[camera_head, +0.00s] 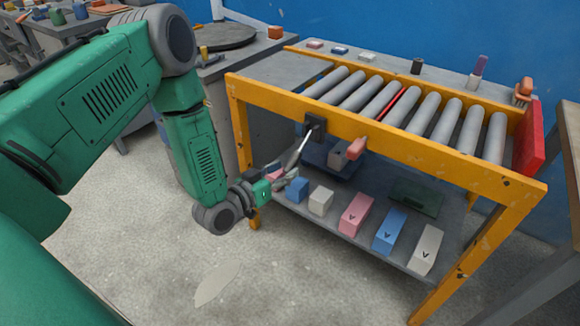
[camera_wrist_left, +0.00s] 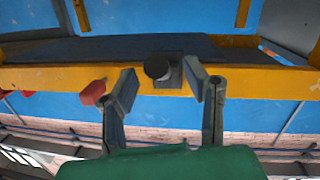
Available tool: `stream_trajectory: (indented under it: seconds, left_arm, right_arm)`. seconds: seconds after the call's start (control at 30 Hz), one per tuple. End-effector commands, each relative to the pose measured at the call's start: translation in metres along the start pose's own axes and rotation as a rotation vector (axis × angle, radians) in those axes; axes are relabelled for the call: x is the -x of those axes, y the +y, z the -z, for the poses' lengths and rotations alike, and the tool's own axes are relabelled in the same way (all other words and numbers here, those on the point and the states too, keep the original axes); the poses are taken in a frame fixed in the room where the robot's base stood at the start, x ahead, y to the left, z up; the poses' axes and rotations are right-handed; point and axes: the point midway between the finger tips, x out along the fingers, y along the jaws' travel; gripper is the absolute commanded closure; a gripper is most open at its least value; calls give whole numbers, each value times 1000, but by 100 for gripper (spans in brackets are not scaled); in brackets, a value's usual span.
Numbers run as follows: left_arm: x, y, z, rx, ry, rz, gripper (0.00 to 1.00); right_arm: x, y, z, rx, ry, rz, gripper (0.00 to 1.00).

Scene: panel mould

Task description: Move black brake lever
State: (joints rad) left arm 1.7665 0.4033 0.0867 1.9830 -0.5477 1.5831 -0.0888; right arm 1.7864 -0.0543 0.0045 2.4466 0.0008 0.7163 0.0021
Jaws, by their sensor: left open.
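The black brake lever (camera_head: 307,136) sits on the yellow front rail of the roller table. Its dark mount (camera_head: 315,122) is on the rail and a thin metal rod slants down and left. My left gripper (camera_head: 289,167) is at the lower end of this rod. In the left wrist view the lever's round black end (camera_wrist_left: 157,67) shows between the two spread fingers of my left gripper (camera_wrist_left: 159,72), with gaps on both sides. The gripper is open and holds nothing. Whether a finger touches the lever I cannot tell. My right gripper is not in view.
A red handle (camera_head: 356,148) sticks out right of the lever; it also shows in the wrist view (camera_wrist_left: 93,92). Grey rollers (camera_head: 415,108) lie above the yellow frame (camera_head: 400,142). Several coloured blocks stand on the grey lower shelf (camera_head: 330,222). The floor (camera_head: 290,280) in front is clear.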

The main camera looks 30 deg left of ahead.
Motion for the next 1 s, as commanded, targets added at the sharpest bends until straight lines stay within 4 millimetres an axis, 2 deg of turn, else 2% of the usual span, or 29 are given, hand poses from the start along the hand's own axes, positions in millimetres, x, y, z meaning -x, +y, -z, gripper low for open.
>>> stream_trajectory:
  seconds: [0.03,0.2,0.4,0.6,1.0]
  left_arm:
    - [12,-1,-1,1,-5,2,59]
    - [49,-2,-2,2,-6,2,59]
    - [80,-2,-3,2,-6,2,59]
    - [90,-2,-3,0,-4,1,59]
    - [90,-2,-2,0,-4,1,59]
  right_arm:
    - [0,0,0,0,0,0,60]
    - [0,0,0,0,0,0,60]
    - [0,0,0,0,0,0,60]
    - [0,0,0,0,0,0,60]
    - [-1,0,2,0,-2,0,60]
